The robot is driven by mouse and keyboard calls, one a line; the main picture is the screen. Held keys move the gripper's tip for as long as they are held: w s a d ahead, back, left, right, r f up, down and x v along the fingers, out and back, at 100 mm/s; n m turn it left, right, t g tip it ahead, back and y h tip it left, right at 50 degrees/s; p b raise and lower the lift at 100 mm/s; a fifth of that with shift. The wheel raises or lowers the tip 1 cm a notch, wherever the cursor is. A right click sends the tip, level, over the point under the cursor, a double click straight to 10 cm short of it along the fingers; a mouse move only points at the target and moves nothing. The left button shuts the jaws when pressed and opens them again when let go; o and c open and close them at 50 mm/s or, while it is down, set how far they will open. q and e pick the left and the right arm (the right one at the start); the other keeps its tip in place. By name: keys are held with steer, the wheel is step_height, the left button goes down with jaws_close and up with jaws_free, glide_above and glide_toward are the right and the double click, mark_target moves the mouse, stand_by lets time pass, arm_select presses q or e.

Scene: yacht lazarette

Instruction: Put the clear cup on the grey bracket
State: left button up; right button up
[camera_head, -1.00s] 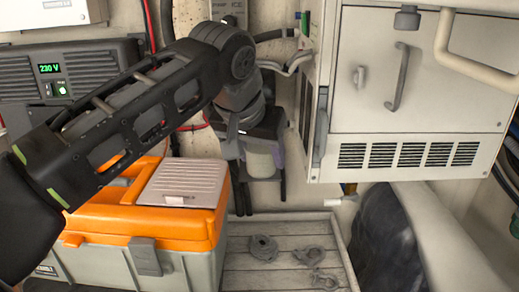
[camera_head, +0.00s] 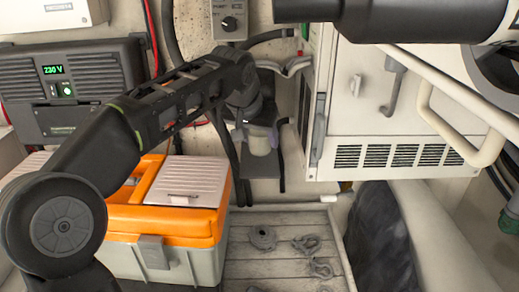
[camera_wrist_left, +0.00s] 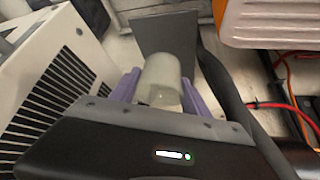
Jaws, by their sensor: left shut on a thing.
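The clear cup (camera_head: 259,146) is a small, pale, cloudy cylinder. It also shows in the left wrist view (camera_wrist_left: 163,76). My left gripper (camera_head: 260,138) is shut on it, with a purple finger on each side in the left wrist view (camera_wrist_left: 158,92). The grey bracket (camera_head: 262,167) is a flat dark-grey plate at the back wall. It shows beyond the cup in the left wrist view (camera_wrist_left: 167,30). The cup overlaps the plate in both views; I cannot tell whether they touch. My right gripper is out of view.
An orange and grey toolbox (camera_head: 155,245) stands below my left arm. A white cabinet (camera_head: 440,100) with a vent and handle is close on the right. Dark hoses hang beside the bracket. Shackles (camera_head: 306,244) lie on the slatted floor (camera_head: 250,279). My right arm crosses the top right.

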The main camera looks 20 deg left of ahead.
mark_target(259, 150)
arm_select(q)
step_height(259, 150, down, 4)
steer(key=b, duration=0.2)
steer(key=shift+s+r+b, duration=0.1)
steer(key=shift+r+b, duration=0.1)
steer(key=shift+b, duration=0.2)
steer(key=shift+w+a+f, duration=0.1)
steer(key=shift+w+f, duration=0.05)
steer(key=shift+w, duration=0.05)
steer(key=shift+f, duration=0.2)
steer(key=o, duration=1.3)
steer(key=shift+r, duration=0.15)
